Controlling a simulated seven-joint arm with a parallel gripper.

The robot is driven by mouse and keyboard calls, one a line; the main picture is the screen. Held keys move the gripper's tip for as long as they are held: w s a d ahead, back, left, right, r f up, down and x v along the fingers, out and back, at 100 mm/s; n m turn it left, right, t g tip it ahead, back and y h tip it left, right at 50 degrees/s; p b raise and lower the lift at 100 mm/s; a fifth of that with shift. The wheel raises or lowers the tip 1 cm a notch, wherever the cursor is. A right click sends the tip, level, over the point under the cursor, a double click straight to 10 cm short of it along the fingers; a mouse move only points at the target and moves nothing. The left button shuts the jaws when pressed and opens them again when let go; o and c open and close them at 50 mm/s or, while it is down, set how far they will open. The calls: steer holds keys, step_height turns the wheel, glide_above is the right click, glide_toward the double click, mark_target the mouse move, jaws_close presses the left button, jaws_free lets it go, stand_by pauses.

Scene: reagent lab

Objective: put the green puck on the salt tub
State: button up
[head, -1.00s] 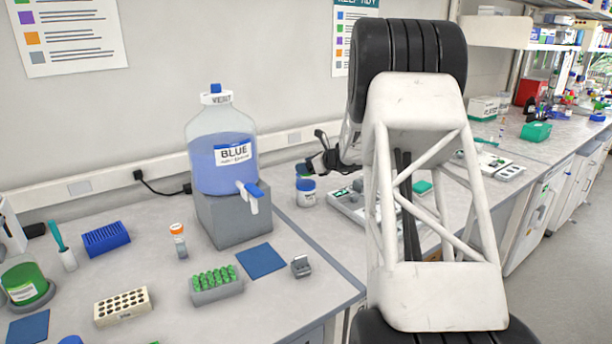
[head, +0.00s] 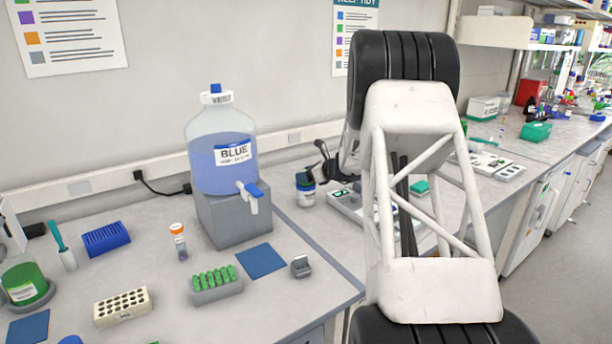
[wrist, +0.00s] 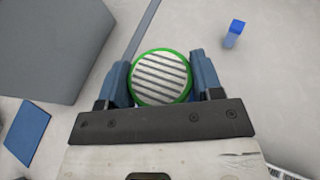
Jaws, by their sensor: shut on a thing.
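The green puck (wrist: 161,77), a disc with a green rim and a grey striped face, is between the blue fingers of my gripper (wrist: 162,82) in the wrist view. My gripper is shut on it. In the head view, my gripper's fingertips (head: 304,182) are directly above a small white tub (head: 306,198) behind the bench seam, which looks like the salt tub. The fingers and puck overlap its top, so I cannot tell whether the puck touches it. In the wrist view the tub is hidden under the puck and gripper.
A blue-liquid carboy (head: 222,150) stands on a grey block (head: 235,218) to the left, with its tap facing right. A grey tray (head: 347,206) lies right of the tub, partly behind my arm. A green tube rack (head: 216,289) and a blue mat (head: 261,262) lie in front.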

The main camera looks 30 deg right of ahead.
steer(key=shift+f, duration=0.15)
steer(key=o, duration=0.9)
steer(key=shift+o, duration=0.2)
steer(key=shift+r, duration=0.25)
steer(key=v, duration=1.2)
steer(key=shift+d+f, duration=0.1)
